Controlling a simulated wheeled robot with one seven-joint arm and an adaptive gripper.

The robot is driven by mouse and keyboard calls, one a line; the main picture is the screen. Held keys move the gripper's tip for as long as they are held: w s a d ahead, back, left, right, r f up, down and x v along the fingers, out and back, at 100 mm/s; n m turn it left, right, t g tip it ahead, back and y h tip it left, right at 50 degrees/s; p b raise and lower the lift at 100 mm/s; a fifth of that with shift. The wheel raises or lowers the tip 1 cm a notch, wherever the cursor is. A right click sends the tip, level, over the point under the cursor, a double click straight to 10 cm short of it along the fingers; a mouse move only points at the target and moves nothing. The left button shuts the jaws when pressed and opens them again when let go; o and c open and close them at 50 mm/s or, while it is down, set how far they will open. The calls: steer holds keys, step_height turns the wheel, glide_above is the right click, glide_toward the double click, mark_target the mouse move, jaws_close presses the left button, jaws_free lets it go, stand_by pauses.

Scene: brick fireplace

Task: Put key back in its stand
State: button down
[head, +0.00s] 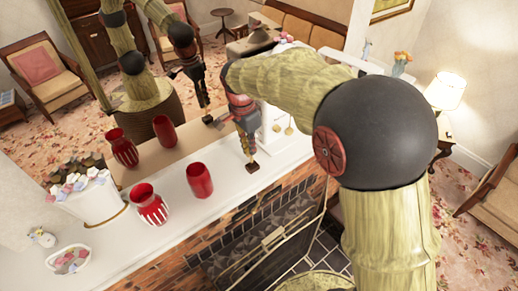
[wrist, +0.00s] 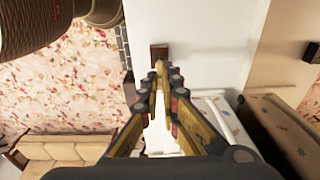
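My gripper (head: 247,134) points down over the white mantel, its fingers drawn together. In the wrist view my gripper (wrist: 161,78) has a thin gold piece, apparently the key (wrist: 159,69), between its fingertips. In the head view the gold key (head: 250,151) shows small below the fingers. The stand, a small dark brown block (head: 253,167), sits on the mantel right under it. In the wrist view the stand (wrist: 159,51) lies just beyond the fingertips. I cannot tell whether the key touches the stand or is inside it.
Red vases, a plain one (head: 199,180) and a striped one (head: 149,204), stand on the mantel (head: 225,190) to the left. A flower-topped white planter (head: 92,201) is farther left. A mirror behind reflects the room and my arm. The fireplace opening (head: 265,245) is below the front edge.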

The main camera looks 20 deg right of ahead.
steer(key=shift+f+b, duration=1)
steer(key=shift+f, duration=0.5)
stand_by(0.4)
steer(key=c, duration=2)
jaws_free()
steer(key=shift+o, duration=0.9)
steer(key=o, duration=0.3)
steer(key=shift+o, duration=0.2)
steer(key=shift+r, duration=0.1)
steer(key=shift+r+p, duration=2.05)
steer(key=shift+r, duration=1.35)
